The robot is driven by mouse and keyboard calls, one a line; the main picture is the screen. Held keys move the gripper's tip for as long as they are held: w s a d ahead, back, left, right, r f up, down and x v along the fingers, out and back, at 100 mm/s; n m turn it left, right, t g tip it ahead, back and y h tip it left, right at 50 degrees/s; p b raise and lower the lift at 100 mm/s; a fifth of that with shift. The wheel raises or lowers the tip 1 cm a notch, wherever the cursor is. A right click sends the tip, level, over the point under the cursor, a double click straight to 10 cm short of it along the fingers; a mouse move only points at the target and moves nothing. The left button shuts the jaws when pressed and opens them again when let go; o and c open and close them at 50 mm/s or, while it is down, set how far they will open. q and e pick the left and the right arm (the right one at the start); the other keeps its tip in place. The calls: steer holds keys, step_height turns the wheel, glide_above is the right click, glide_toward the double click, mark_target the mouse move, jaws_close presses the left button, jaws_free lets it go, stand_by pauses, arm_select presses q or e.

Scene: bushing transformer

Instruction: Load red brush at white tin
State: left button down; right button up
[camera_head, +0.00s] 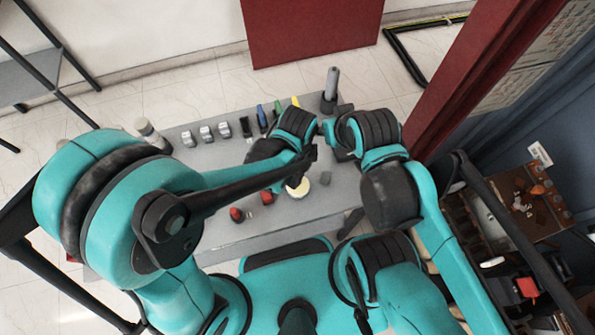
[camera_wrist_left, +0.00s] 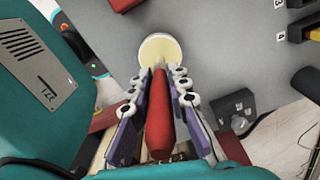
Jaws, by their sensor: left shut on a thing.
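The white tin (camera_head: 298,187) stands on the grey table, below the end of my left arm. It also shows in the left wrist view (camera_wrist_left: 157,44) as a round, cream-coloured opening just beyond the fingertips. My left gripper (camera_wrist_left: 167,82) is shut on the red brush (camera_wrist_left: 160,120), whose red handle lies between the two fingers. The brush's pale tip points at the tin's near rim; I cannot tell if they touch. In the head view the left gripper and brush are mostly hidden by the arm. My right arm's end (camera_head: 342,130) is beside the left; its fingers cannot be made out.
Several small grey parts (camera_head: 206,134) and coloured tools (camera_head: 262,117) line the table's far side. Red-and-black items (camera_head: 237,214) lie left of the tin. A grey cylinder (camera_head: 331,82) stands at the far right edge. The table's left front is clear.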

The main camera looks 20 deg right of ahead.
arm_select(q)
steer(key=shift+f+b, duration=0.4)
steer(key=shift+b, duration=0.1)
stand_by(1.3)
steer(key=shift+r+p, duration=2.75)
steer(key=shift+r, duration=0.8)
steer(key=shift+f, duration=0.1)
